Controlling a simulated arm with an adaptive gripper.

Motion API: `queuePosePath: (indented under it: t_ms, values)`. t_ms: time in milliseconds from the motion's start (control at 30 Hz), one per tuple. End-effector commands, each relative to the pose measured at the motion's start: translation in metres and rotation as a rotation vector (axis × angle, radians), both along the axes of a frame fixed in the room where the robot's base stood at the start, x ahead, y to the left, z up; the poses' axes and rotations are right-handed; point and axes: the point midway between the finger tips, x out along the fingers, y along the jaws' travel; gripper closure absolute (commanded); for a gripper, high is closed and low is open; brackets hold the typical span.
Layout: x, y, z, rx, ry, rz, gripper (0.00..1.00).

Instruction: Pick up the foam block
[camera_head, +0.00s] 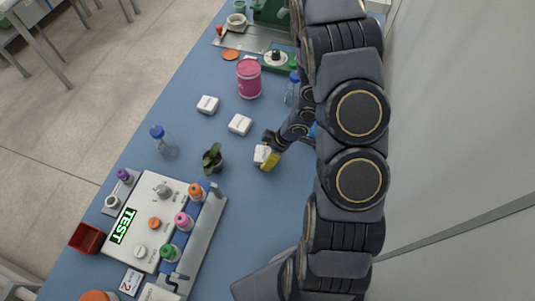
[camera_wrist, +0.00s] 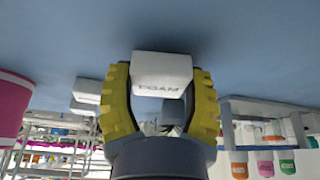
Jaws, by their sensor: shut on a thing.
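The foam block is a small white block (camera_wrist: 161,72) with "FOAM" printed on its side, seen in the wrist view between yellow finger pads. In the head view the block (camera_head: 261,154) shows as a small white shape at the tip of my gripper (camera_head: 268,158). My gripper (camera_wrist: 160,88) is shut on the block, one yellow finger on each side. The block is close to the blue table (camera_head: 250,205); whether it touches the table I cannot tell.
Two other white blocks (camera_head: 208,104) (camera_head: 239,124) lie up and left of my gripper. A panel marked "TEST" (camera_head: 155,215) with coloured-cap bottles is lower left. Table below my gripper is clear.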

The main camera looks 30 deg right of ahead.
Motion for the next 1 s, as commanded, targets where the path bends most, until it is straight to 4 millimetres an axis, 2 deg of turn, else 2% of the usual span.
queuePosePath:
  t_ms: [167, 400, 633, 800, 1000]
  values:
    - [0.001, 0.000, 0.025, -0.004, -0.004, 0.003, 0.56]
    - [0.000, -0.002, 0.082, -0.012, -0.006, 0.005, 0.56]
    - [0.000, -0.002, 0.130, -0.009, -0.004, 0.002, 0.56]
    - [0.001, -0.002, 0.155, -0.009, -0.004, 0.001, 0.56]
    - [0.000, -0.001, 0.169, -0.004, 0.000, 0.000, 0.56]
